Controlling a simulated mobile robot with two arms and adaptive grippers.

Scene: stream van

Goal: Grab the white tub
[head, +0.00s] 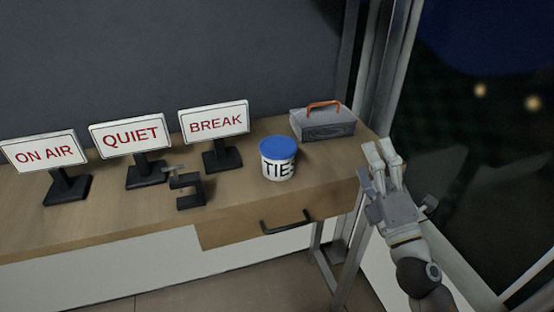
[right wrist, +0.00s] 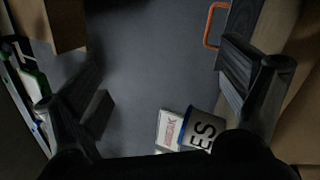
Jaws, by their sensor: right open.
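The white tub (head: 278,165) with a blue lid and black "TIES" lettering stands upright on the wooden desk, left of the toolbox. My right gripper (head: 381,152) is beyond the desk's right end, to the right of the tub and clear of it. It is open, with nothing between its fingers. In the right wrist view the tub (right wrist: 204,132) shows partly at the bottom, near the right finger of the open gripper (right wrist: 160,85); its lower part is hidden. My left gripper is not in view.
A grey toolbox (head: 324,123) with an orange handle stands behind the tub. The BREAK (head: 215,124), QUIET (head: 130,135) and ON AIR (head: 44,152) signs stand to the left. A dark clamp (head: 188,190) sits before them. Metal posts (head: 385,75) rise at the desk's right end.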

